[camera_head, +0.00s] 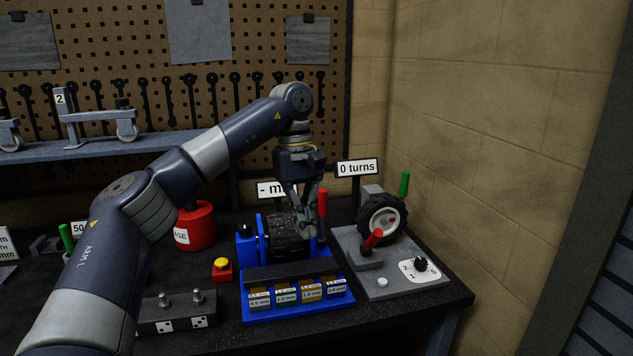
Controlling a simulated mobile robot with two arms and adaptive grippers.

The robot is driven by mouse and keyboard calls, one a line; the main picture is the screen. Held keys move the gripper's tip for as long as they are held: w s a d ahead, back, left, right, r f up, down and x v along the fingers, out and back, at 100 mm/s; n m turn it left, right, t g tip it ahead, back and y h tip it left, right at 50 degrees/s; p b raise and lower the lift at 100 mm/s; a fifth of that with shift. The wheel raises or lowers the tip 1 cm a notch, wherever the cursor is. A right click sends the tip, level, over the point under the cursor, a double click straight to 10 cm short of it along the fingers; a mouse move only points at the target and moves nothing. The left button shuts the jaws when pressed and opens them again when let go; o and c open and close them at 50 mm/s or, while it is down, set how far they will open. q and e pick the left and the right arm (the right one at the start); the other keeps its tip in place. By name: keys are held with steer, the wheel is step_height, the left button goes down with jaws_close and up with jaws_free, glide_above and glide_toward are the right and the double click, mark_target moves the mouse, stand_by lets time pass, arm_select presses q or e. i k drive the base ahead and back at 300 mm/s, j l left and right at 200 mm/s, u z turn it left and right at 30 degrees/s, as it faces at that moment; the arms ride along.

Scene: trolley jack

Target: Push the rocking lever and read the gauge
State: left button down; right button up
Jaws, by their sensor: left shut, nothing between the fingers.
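My left gripper (308,232) is shut and empty, pointing down over the blue-based device (340,303). An upright red handle (323,203) stands just right of its fingers; I cannot tell whether they touch. I cannot tell for sure whether this handle is the rocking lever. A sign reading "- m" (265,190) stands behind, its right part hidden by my gripper; it may be the gauge's readout. Another sign reads "0 turns" (357,168). The blue device has a dark ribbed block (284,236) and several labelled tabs in front. My right gripper is out of view.
A yellow-topped red button (221,268) and a red can (196,228) stand left. A pegboard and brick wall close the back.

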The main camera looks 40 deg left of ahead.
mark_target(322, 194)
steer(key=i+j, duration=1.15)
